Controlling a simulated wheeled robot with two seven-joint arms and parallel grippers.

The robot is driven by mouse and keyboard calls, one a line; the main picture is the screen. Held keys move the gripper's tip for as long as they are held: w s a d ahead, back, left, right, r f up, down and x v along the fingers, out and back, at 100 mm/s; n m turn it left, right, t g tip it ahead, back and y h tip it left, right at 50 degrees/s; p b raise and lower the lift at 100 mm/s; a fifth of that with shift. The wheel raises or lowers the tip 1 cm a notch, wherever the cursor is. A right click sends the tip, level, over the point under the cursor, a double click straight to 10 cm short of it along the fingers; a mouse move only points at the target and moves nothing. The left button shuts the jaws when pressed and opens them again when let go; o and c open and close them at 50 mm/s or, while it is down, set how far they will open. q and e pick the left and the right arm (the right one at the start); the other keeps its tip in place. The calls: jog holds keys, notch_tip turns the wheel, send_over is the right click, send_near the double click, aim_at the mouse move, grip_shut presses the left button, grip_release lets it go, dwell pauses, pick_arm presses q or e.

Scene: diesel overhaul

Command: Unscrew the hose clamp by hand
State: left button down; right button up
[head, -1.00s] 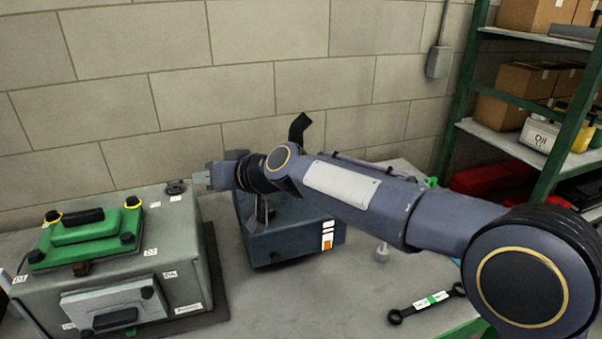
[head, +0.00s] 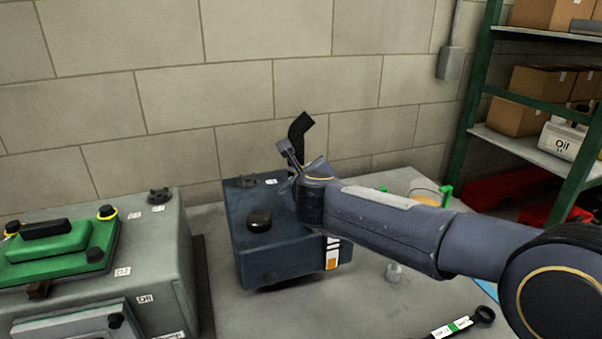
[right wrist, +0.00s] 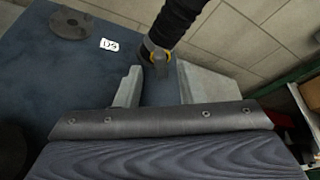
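A black hose (head: 299,132) rises from the far right of a dark blue tank (head: 245,268). In the right wrist view the hose (right wrist: 176,22) ends in a clamp (right wrist: 156,53) with a yellow part, just beyond my fingertips. My right gripper (head: 287,168) is beside the hose, above the tank. In the right wrist view my right gripper (right wrist: 158,84) is open and empty, with its fingers apart and the clamp showing in the gap between them. In the head view the clamp is hidden by my gripper and wrist. My left gripper does not show.
A grey machine block (head: 160,250) with a green cover (head: 60,255) stands at left. A black cap (head: 260,220) sits on the tank. Shelves (head: 540,145) stand at right.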

jog(key=shift+x, duration=1.3)
grip_shut()
jog(key=shift+a+f+n, duration=0.1)
jog(key=shift+a+n, duration=0.05)
jog(key=shift+n, duration=0.35)
grip_release()
